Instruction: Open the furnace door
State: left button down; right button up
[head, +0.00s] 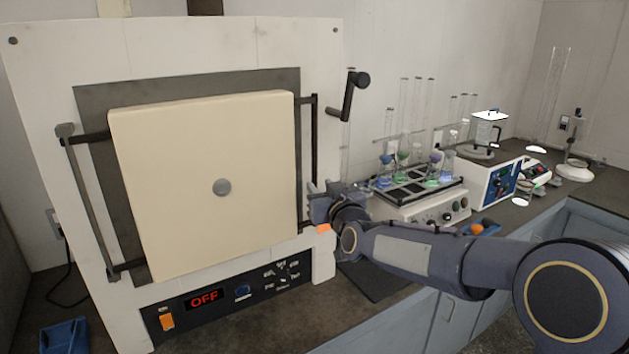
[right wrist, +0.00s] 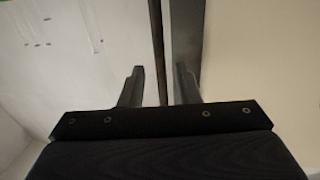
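The furnace (head: 322,60) stands at the left of the head view. Its cream square door (head: 205,150) with a round grey knob sits in front of a dark frame and looks closed. A dark vertical bar handle (head: 315,140) runs along the door's right side, and another bar (head: 88,200) along its left. My right gripper (head: 315,204) is at the lower part of the right bar. In the right wrist view, its two fingers (right wrist: 159,82) are apart, with the thin dark bar (right wrist: 157,40) between them and a visible gap on the left. My left gripper is out of view.
A black crank lever (head: 353,95) sticks out at the furnace's upper right. The control panel (head: 235,293) below reads OFF. A shaker with flasks (head: 420,198) and other lab devices stand on the counter behind my right arm. A blue tray (head: 65,337) lies at lower left.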

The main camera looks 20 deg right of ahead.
aim_at(315, 181)
jog(key=w+p, duration=0.1)
jog(key=w, duration=0.4)
jog(key=shift+a, duration=0.2)
grip_shut()
